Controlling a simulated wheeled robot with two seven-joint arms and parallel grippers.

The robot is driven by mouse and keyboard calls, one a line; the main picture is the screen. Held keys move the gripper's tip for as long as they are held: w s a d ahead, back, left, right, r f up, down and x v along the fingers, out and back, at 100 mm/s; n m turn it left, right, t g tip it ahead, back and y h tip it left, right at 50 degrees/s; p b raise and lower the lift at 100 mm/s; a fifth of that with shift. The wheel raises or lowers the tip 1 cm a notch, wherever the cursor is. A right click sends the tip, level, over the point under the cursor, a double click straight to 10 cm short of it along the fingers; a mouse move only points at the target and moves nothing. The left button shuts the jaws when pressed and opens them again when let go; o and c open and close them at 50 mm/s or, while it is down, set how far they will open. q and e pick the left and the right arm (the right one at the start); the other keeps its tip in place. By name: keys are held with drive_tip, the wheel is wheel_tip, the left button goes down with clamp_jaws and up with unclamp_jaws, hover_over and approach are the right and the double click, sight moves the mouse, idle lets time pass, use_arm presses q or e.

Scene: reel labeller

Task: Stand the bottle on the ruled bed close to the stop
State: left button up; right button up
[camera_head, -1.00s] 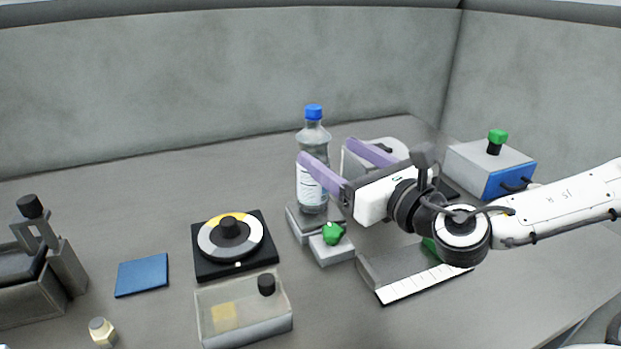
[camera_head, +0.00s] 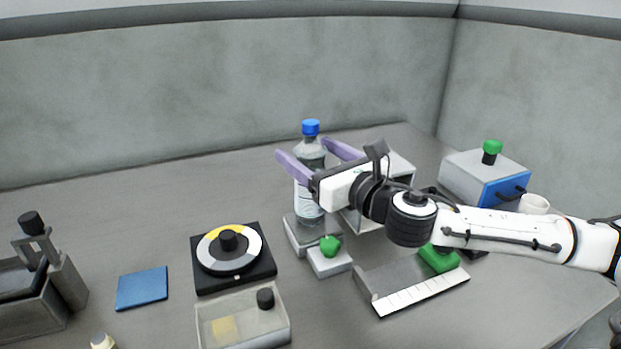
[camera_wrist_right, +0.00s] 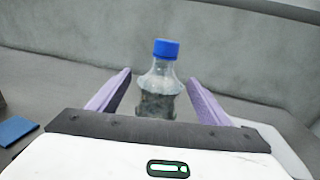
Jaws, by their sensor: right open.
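The clear bottle (camera_head: 309,190) with a blue cap and a white label stands upright on a small grey block with a green knob, in the middle of the head view. My right gripper (camera_head: 308,150) is open, its purple fingers on either side of the bottle's upper part. In the right wrist view the bottle (camera_wrist_right: 160,95) shows between the two spread fingers, with gaps on both sides. The ruled bed (camera_head: 415,285), a grey plate with a white scale along its front edge, lies right of the block. A green block (camera_head: 438,258), perhaps the stop, sits at its back right, partly hidden by my arm.
A dial on a black base (camera_head: 229,250), a clear box (camera_head: 243,318) and a blue pad (camera_head: 142,288) lie left of the bottle. A grey machine (camera_head: 400,168) is behind my gripper. A blue-fronted box (camera_head: 485,180) and a white mug (camera_head: 533,204) stand at right.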

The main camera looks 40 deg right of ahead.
use_arm(q)
drive_tip(key=shift+s+f, duration=0.2)
drive_tip(key=shift+s, duration=0.05)
use_arm(e)
drive_tip(key=shift+w, duration=0.1)
